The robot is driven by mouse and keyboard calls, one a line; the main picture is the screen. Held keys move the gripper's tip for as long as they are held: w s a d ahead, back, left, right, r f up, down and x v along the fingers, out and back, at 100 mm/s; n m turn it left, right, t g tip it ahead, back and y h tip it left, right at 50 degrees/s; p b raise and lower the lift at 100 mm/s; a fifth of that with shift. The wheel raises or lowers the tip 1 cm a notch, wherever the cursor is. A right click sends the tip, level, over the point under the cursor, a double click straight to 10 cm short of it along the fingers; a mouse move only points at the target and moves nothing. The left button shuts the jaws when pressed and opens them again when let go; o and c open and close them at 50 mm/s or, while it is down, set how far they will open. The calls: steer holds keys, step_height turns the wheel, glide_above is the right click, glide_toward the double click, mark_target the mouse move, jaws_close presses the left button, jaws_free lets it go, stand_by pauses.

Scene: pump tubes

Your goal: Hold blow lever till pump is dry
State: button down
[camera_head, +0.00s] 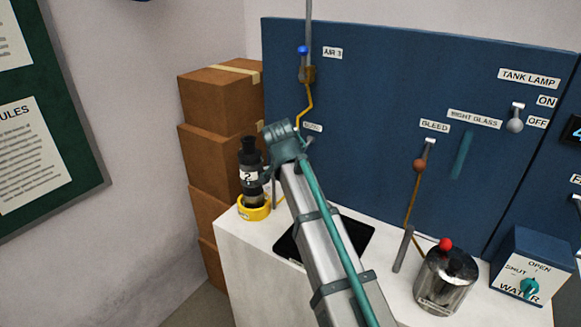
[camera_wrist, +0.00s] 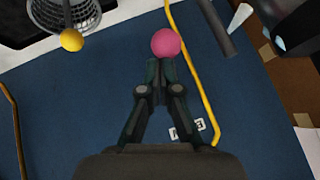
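In the wrist view my gripper (camera_wrist: 165,72) has its fingertips drawn together. A round pink knob (camera_wrist: 165,43), possibly the blow lever's, sits right at the tips. It does not show clearly between the fingers, and I cannot tell whether they touch it. In the head view my arm covers the gripper and the knob, in front of the blue panel (camera_head: 380,110) by a small label (camera_head: 312,127) too small to read surely. A dark cylinder marked with a numeral (camera_head: 249,177), possibly the pump, stands in a yellow ring (camera_head: 254,208) left of my arm.
A metal pot with a red knob (camera_head: 445,283) and a water valve box (camera_head: 527,270) stand on the white bench (camera_head: 250,262), right. A bleed lever (camera_head: 420,165) is on the panel. Brown boxes (camera_head: 219,100) stack at left. A yellow tube (camera_wrist: 205,95) runs beside my fingers.

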steer(key=w+d+v, duration=0.1)
steer(key=v, duration=1.2)
steer(key=shift+a+r, duration=0.25)
steer(key=shift+r, duration=0.15)
